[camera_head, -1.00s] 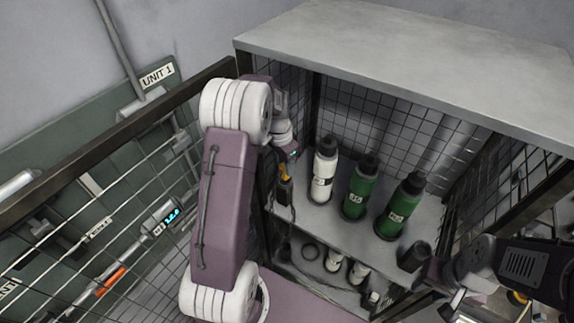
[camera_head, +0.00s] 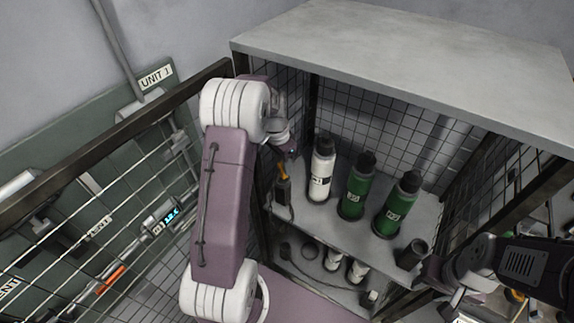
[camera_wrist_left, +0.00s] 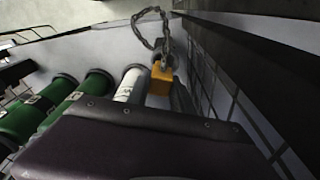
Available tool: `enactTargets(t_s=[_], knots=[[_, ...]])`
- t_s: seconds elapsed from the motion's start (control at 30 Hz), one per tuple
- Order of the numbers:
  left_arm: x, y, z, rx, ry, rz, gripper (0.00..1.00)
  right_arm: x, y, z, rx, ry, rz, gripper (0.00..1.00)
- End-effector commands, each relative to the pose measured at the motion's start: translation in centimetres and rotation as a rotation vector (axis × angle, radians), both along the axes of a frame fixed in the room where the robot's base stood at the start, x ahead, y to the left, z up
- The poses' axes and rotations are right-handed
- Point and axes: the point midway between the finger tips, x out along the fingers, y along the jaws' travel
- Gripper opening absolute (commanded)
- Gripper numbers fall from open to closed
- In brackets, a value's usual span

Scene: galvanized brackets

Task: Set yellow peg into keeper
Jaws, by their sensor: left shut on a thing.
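The yellow peg (camera_head: 283,172) shows as a small orange-yellow piece at the left side of the mesh cabinet. In the left wrist view it is a yellow block (camera_wrist_left: 161,78) with a ring and a chain (camera_wrist_left: 150,22) looping from its top. My left gripper (camera_head: 286,158) is shut on it; the fingertips are mostly hidden by my wrist. A dark block (camera_head: 283,191) shows right below the peg; I cannot tell whether it is the keeper or whether they touch. My right gripper (camera_head: 452,300) is low at the right, its jaws unclear.
A white bottle (camera_head: 321,172) and two green bottles (camera_head: 357,190) (camera_head: 398,208) stand on the shelf beside the peg. A dark cup (camera_head: 412,254) is at the shelf's front right. The cabinet top (camera_head: 400,45) overhangs. A mesh panel (camera_head: 110,240) stands at left.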

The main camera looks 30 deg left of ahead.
Motion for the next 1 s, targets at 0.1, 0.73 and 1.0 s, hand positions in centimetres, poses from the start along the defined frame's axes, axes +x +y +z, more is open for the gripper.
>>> enactTargets(t_s=[0.1, 0.73, 1.0], knots=[[0.7, 0.9, 0.8, 0.021, -0.030, 0.000, 0.00, 0.0, 0.0, 0.1, 0.000, 0.000, 0.000, 0.36], [0.4, 0.9, -2.0, 0.014, -0.016, 0.002, 0.00, 0.0, 0.0, -1.5, 0.000, 0.000, 0.000, 0.36], [0.3, 0.8, -3.1, 0.013, -0.011, 0.004, 0.00, 0.0, 0.0, -2.2, 0.000, 0.000, 0.000, 0.36]])
